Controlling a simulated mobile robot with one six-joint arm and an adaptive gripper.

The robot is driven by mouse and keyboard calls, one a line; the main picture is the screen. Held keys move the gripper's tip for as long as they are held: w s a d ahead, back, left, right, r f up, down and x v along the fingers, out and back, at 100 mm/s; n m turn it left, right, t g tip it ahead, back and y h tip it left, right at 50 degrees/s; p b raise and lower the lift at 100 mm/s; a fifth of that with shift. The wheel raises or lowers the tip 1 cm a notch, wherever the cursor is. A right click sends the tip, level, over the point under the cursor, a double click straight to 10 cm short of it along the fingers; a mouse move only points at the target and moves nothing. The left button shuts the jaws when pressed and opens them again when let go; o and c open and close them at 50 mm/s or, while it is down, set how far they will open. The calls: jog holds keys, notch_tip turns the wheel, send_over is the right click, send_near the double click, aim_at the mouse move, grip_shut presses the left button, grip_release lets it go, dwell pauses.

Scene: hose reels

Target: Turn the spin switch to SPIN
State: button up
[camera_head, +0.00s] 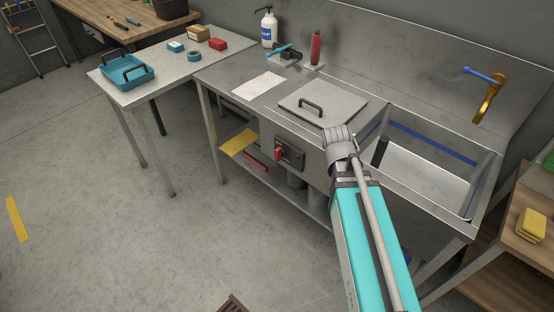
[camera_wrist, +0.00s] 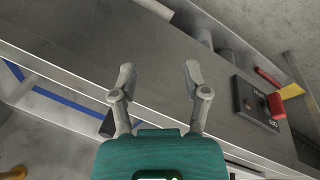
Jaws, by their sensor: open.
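The spin switch has a red handle (camera_head: 280,154) on a dark box (camera_head: 292,152) on the front of the steel bench, below the lidded part of its top. In the wrist view the red handle (camera_wrist: 277,105) and the dark box (camera_wrist: 254,104) are at the right. White markings show on the box but are too small to read. My gripper (camera_wrist: 159,73) is open and empty, its two fingers wide apart. The switch lies to the right of the right finger, apart from it. In the head view my own arm hides the fingers.
The steel bench (camera_head: 225,73) has a lid with a black handle (camera_head: 309,104) and an open sink (camera_head: 425,172) at right. A side table (camera_head: 124,98) holds a teal tray (camera_head: 127,70). A yellow item (camera_head: 239,140) sits on the lower shelf. The floor in front is mostly clear.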

jog(key=w+a+f+m+t+h+b, duration=0.2)
jog(key=w+a+f+h+b, duration=0.2)
jog(key=w+f+b, duration=0.3)
jog(key=m+t+h+b, duration=0.4)
jog(key=t+b, duration=0.8)
jog(key=b, duration=1)
send_near(276, 153)
jog(key=v, duration=0.3)
jog(key=shift+w+r, duration=0.1)
jog(key=shift+w, duration=0.1)
jog(key=x, duration=1.3)
jog(key=shift+w+d+f, duration=0.2)
jog(key=shift+w+d, duration=0.05)
jog(key=shift+d, duration=0.1)
jog(key=shift+r, duration=0.1)
grip_shut()
